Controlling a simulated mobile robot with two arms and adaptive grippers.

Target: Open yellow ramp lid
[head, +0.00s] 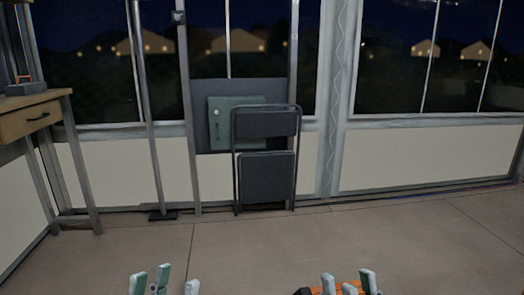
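I see no yellow ramp lid in the head view. My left gripper (168,284) shows at the bottom edge, left of centre. Its pale and green fingertips point up and stand apart, with nothing seen between them. My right gripper (348,284) shows at the bottom edge, right of centre, with its fingertips also apart. An orange and dark piece (316,291) shows low beside the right fingers; it is mostly cut off, and I cannot tell what it is.
A folded dark chair (267,165) leans at the far wall before a grey panel (202,140) and a green case (222,125). A wooden table (35,101) with a drawer stands at left. A metal pole (148,110) stands on the floor. The floor (300,250) ahead is clear.

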